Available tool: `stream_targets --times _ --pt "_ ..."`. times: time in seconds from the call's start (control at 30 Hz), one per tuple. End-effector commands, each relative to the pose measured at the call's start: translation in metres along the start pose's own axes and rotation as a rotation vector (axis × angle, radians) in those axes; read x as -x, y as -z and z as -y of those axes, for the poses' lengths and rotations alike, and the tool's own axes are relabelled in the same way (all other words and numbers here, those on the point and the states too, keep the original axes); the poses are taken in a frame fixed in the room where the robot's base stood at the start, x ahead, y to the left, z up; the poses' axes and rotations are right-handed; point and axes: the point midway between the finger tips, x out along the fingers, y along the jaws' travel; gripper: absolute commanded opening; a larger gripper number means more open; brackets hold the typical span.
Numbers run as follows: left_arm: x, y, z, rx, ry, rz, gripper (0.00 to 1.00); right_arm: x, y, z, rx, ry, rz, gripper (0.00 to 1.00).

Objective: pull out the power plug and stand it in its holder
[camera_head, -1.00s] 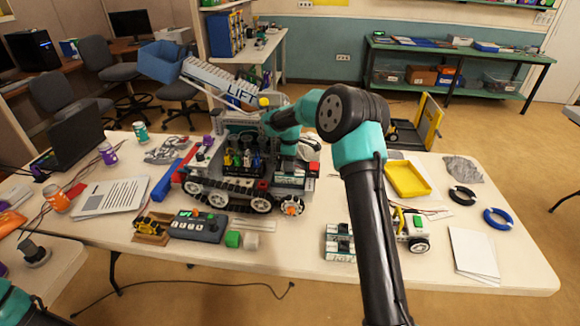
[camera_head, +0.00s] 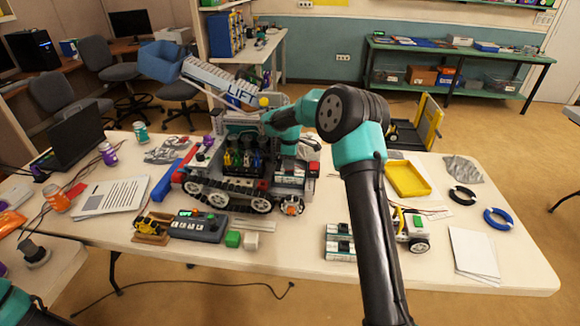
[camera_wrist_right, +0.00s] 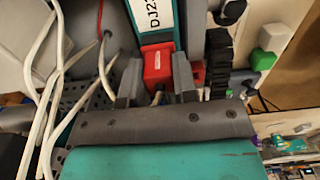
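The red power plug (camera_wrist_right: 157,65) sits at the end of a teal pack with a white label reading "DJ2" in the right wrist view. My right gripper (camera_wrist_right: 157,82) has one grey finger against each side of it and looks shut on it. A wire shows at the plug's near end, between the fingers. In the head view, my right gripper (camera_head: 268,122) is at the tracked robot (camera_head: 245,180), and the plug is hidden there. I cannot tell which thing is the holder; a brown stand (camera_head: 149,239) carries something yellow and black.
White cables (camera_wrist_right: 45,80) run left of my right gripper. A grey control box (camera_head: 198,229), a green block (camera_head: 233,239) and a white block (camera_head: 250,241) lie in front of the robot. A yellow tray (camera_head: 408,180) and white sheets (camera_head: 474,251) lie at right.

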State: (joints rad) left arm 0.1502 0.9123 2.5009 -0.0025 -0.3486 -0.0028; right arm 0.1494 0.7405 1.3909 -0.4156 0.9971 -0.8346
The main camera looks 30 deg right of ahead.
Motion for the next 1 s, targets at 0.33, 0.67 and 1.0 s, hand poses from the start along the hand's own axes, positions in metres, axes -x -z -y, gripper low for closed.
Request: stream_targets --times 0.33,0.67,1.0 --pt "0.000 0.000 0.000 0.000 0.000 0.000 0.43 0.000 0.000 0.000 0.000 0.000 0.000 0.00" --pt "0.000 0.000 0.000 0.000 0.000 0.000 0.43 0.004 0.000 0.000 0.000 -0.001 0.000 0.00" --pt "0.000 0.000 0.000 0.000 0.000 0.000 0.43 0.011 0.000 0.000 0.000 0.000 0.000 0.00"
